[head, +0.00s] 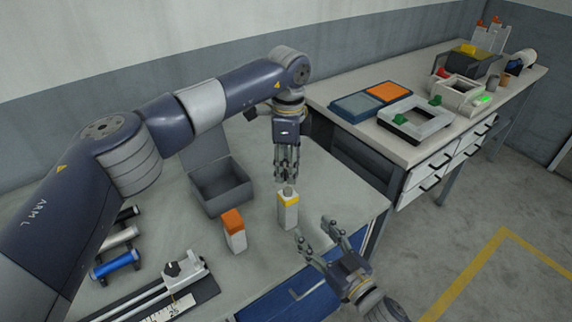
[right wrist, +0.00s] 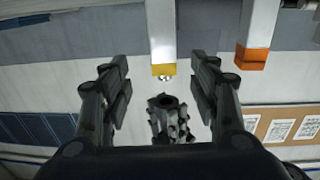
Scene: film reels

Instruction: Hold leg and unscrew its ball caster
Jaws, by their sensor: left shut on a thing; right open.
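A white leg (head: 287,216) with a yellow band stands upright on the grey bench. It also shows in the right wrist view (right wrist: 162,40), where its yellow end points down in the picture.
An orange-topped white leg (head: 234,235) stands to the left. Behind it is an open grey box (head: 222,192). Cylindrical handles (head: 116,264) and a measuring rail (head: 160,295) lie at the front left. A second bench (head: 400,155) with trays stands at the right.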

